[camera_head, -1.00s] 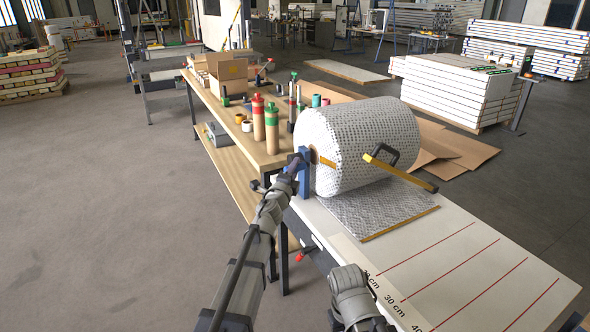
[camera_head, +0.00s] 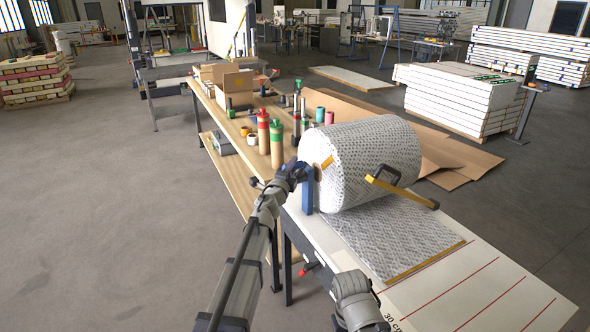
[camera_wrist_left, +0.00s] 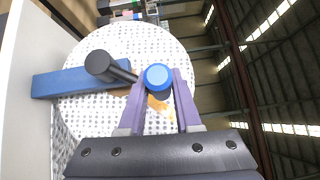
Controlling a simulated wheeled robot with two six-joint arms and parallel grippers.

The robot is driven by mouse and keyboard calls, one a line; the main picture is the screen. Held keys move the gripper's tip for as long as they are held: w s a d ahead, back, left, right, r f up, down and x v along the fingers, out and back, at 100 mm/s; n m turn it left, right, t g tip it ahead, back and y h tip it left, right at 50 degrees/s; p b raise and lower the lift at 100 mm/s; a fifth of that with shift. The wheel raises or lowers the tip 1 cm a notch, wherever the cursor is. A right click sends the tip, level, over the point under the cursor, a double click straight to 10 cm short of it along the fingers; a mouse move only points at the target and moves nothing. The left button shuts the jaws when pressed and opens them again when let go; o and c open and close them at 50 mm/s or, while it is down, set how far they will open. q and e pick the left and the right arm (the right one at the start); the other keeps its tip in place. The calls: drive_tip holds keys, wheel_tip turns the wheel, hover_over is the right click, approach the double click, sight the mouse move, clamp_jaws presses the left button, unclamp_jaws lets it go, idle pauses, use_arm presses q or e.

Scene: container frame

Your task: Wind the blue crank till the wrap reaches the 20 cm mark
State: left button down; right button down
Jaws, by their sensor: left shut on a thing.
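The big roll of dotted grey-white wrap (camera_head: 362,160) lies on its side on the white-topped bench. A flat sheet of wrap (camera_head: 390,235) runs forward from it to a yellow edge bar (camera_head: 430,262). That bar lies about where the first red line was; the 30 cm line (camera_head: 450,286) lies clear in front of it. My arm hides the 20 cm label. The blue crank knob (camera_wrist_left: 158,77) is between the purple fingers of my left gripper (camera_wrist_left: 158,84), which are shut on it. The left gripper (camera_head: 292,174) is beside the roll's left end. The right gripper is not seen.
A blue support (camera_head: 308,190) stands at the roll's left end. A yellow bar (camera_head: 400,191) with a black handle sticks out right of the roll. A wooden table (camera_head: 236,145) with bottles and boxes stands behind. Cardboard sheets (camera_head: 455,152) lie on the floor.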

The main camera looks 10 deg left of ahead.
use_arm(q)
drive_tip(key=shift+w+a+r, duration=0.1)
drive_tip(key=shift+w+r, duration=0.05)
idle(0.3)
drive_tip(key=c, duration=0.6)
unclamp_jaws()
drive_tip(key=s+a, duration=0.1)
drive_tip(key=s, duration=0.6)
drive_tip(key=shift+s+a+f, duration=0.15)
drive_tip(key=shift+s+f, duration=0.05)
drive_tip(key=shift+s, duration=0.2)
